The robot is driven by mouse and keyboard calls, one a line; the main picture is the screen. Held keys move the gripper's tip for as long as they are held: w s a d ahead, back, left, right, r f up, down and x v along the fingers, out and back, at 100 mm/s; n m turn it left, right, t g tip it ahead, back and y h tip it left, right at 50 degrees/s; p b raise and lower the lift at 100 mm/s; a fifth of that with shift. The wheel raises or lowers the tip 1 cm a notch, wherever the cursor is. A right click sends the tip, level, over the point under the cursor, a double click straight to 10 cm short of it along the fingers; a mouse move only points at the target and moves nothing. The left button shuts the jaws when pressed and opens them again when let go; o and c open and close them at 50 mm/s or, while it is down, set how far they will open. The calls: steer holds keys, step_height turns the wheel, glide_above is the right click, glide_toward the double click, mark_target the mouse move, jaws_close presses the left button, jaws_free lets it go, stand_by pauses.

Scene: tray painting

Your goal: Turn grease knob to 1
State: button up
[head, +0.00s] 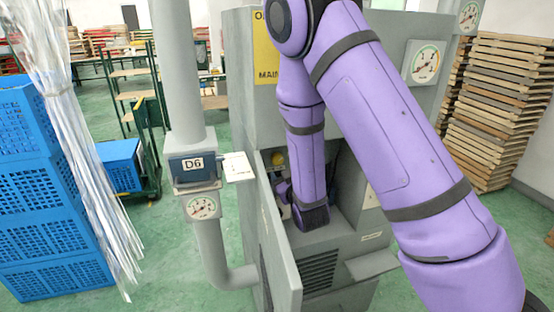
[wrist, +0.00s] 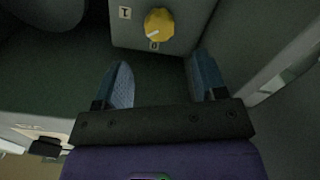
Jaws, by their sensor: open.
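The yellow knob (wrist: 159,25) is on a grey panel (wrist: 125,35) at the top of the wrist view. A pale mark on it points to the lower left. In the head view my gripper (head: 284,194) is inside the open grey cabinet, partly hidden by my arm. A small yellow round thing (head: 278,158) shows above it; I cannot tell if it is the same knob.
The open cabinet door (head: 277,245) stands left of my arm. A grey pipe with a D6 box (head: 194,165) and a gauge (head: 202,207) is further left. Blue crates (head: 45,230) and hanging clear strips are at far left. Stacked wooden trays (head: 505,110) stand at right.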

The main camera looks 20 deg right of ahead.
mark_target(279, 160)
steer(key=w, duration=0.8)
steer(key=c, duration=0.9)
steer(key=shift+c, duration=0.2)
steer(key=m, duration=0.2)
steer(key=shift+d+m, duration=0.1)
steer(key=shift+m, duration=2.5)
steer(key=shift+s, duration=0.1)
